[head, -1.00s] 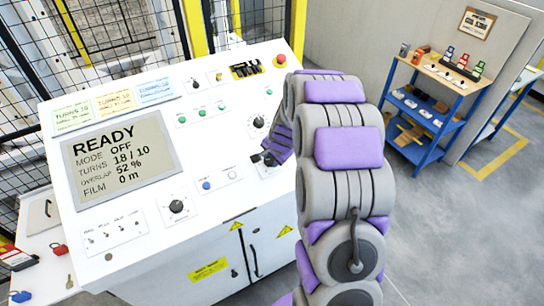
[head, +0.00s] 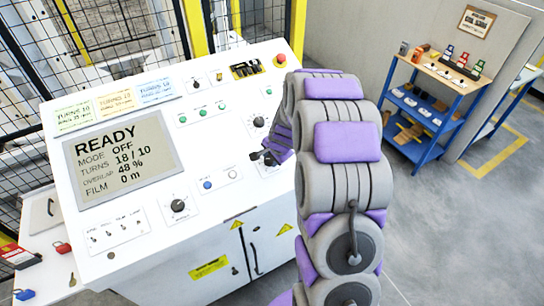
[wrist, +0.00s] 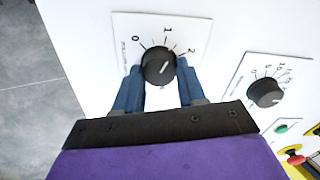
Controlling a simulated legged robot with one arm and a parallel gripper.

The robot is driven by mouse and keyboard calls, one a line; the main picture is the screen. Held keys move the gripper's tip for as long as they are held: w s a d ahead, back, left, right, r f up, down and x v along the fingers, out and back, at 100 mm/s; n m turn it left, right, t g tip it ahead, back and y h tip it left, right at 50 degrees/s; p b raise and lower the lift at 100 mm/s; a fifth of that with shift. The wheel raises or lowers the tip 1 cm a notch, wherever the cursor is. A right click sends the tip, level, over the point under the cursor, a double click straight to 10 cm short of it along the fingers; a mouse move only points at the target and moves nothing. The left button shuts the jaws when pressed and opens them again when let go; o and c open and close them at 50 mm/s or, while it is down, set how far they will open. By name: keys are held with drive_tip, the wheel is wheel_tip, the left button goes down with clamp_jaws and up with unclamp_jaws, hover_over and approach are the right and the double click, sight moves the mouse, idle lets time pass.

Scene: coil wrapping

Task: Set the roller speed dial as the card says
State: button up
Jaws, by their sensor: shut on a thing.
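My gripper (wrist: 158,78) is shut on a black round dial knob (wrist: 157,62) in the wrist view, one blue finger on each side. The dial's plate (wrist: 125,30) is marked 0, 1 and 2; its side label is too small to read. The knob's white line points up and right, seemingly between 1 and 2. In the head view my gripper (head: 263,157) is at the right edge of the panel and hides most of this knob. Green (head: 75,116), yellow (head: 116,103) and blue (head: 157,91) cards lie along the panel's top; their small print is unreadable.
A second dial (wrist: 264,93) with a finer scale sits beside the held one. Another knob (head: 178,205), switches and buttons share the panel. A blue shelf (head: 425,110) stands right.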

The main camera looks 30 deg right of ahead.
drive_tip(key=shift+m+p, duration=0.3)
drive_tip(key=shift+p, duration=0.05)
idle(0.6)
drive_tip(key=o, duration=1)
drive_tip(key=p+v, duration=0.1)
drive_tip(key=v, duration=1.6)
drive_tip(key=shift+r, duration=0.1)
drive_tip(key=shift+o, duration=0.2)
